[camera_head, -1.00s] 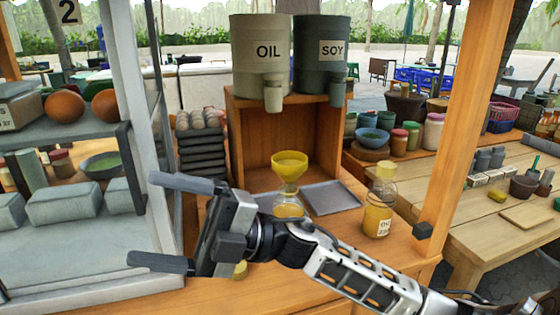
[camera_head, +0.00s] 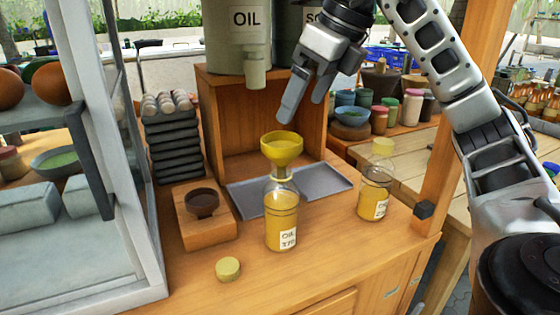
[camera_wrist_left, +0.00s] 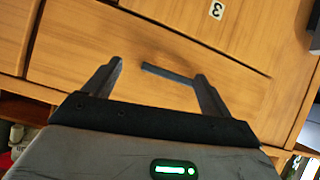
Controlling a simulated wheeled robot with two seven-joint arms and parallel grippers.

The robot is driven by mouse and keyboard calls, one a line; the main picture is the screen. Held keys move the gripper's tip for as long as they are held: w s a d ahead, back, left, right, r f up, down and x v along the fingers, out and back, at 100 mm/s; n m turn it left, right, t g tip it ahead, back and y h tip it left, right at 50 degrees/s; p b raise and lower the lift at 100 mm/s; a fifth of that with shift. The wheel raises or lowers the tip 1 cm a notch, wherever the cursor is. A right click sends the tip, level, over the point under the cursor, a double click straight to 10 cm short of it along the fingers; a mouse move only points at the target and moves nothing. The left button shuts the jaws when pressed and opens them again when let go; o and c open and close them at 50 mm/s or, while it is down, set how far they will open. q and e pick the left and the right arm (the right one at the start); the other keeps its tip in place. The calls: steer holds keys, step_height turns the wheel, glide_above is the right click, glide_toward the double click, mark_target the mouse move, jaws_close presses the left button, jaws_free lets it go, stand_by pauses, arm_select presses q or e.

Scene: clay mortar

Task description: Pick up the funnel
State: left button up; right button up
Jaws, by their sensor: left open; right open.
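The yellow funnel (camera_head: 282,147) sits upright in the neck of a glass oil bottle (camera_head: 281,218) on the wooden counter. My right gripper (camera_head: 304,103) is open and empty, pointing down just above and slightly right of the funnel, apart from it. Its arm comes in from the right. In the left wrist view my left gripper (camera_wrist_left: 160,78) is open and empty in front of the wooden drawer fronts and a dark handle (camera_wrist_left: 168,74). My left gripper does not show in the head view.
A second bottle (camera_head: 375,190) stands to the right, and a grey tray (camera_head: 323,182) lies behind the oil bottle. A yellow cap (camera_head: 228,268) and a dark bowl on a wooden block (camera_head: 183,227) are at left. Oil and soy containers stand on the wooden shelf box (camera_head: 209,110).

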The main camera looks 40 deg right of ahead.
mark_target(282, 139)
steer(key=b+x, duration=0.1)
steer(key=x, duration=0.4)
steer(key=shift+f+b, duration=0.25)
steer(key=shift+b, duration=0.15)
steer(key=shift+w+b+x, duration=0.15)
steer(key=shift+b+x, duration=0.15)
steer(key=shift+x, duration=1.25)
steer(key=shift+w+b+x, duration=0.2)
steer(key=shift+b+x, duration=0.1)
steer(key=shift+x, duration=1.25)
steer(key=shift+r, duration=0.2)
steer(key=c, duration=1.1)
